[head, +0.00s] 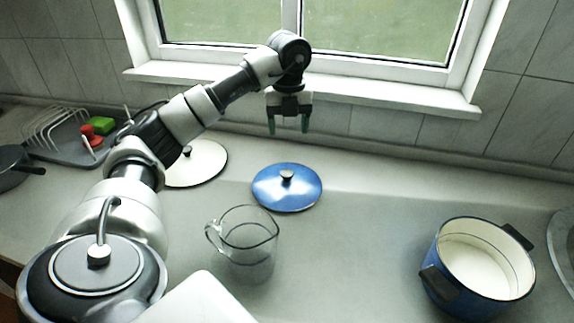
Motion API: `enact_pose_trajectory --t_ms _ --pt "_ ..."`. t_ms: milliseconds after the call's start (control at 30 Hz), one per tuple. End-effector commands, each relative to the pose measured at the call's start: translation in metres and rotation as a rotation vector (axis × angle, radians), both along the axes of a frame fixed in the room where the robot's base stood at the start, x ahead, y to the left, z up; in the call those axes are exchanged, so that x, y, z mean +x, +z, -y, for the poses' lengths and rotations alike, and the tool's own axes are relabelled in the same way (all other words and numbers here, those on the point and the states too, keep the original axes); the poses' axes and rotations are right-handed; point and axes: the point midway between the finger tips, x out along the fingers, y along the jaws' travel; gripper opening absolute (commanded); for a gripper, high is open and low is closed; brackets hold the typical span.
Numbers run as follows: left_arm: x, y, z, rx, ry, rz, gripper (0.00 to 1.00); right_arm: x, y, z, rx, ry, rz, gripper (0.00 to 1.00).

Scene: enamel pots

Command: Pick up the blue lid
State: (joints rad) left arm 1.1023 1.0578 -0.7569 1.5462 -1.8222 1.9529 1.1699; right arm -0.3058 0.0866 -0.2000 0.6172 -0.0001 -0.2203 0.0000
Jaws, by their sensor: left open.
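The blue lid (270,194) lies flat on the counter near the middle of the head view, with a dark knob on top. My left gripper (289,125) is above and behind the lid, pointing down, with its green-tipped fingers apart and nothing between them. A clear gap separates the fingertips from the knob. My right gripper does not show.
A glass jug (243,247) stands in front of the lid. A white lid (207,163) lies to its left, partly behind my left arm. A blue pot (440,267) with whitish contents stands at right. A dish rack (60,125) is at far left. Counter between lid and pot is clear.

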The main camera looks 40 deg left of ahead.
Motion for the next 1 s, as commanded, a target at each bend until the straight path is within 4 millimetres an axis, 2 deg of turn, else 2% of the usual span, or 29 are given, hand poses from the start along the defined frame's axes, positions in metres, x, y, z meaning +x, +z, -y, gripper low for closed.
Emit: enact_pose_trajectory --t_ms 33,267,367,633,867,1000 --pt "0.0 -0.018 0.0 0.0 0.0 0.0 0.65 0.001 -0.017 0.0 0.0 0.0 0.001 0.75" --pt "0.0 -0.044 0.0 0.0 0.0 0.0 0.65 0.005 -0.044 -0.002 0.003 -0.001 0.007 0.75" --pt "0.0 -0.05 0.0 0.0 0.0 -0.001 0.65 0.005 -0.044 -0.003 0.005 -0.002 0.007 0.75" --pt "0.0 -0.089 -0.001 0.001 0.0 -0.003 0.65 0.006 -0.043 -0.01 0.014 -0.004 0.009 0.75" --pt "0.0 -0.106 -0.002 0.001 0.001 -0.004 0.65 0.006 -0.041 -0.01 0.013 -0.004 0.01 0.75" --pt "0.001 -0.128 -0.006 0.0 0.002 -0.004 0.65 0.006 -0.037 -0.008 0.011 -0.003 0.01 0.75"
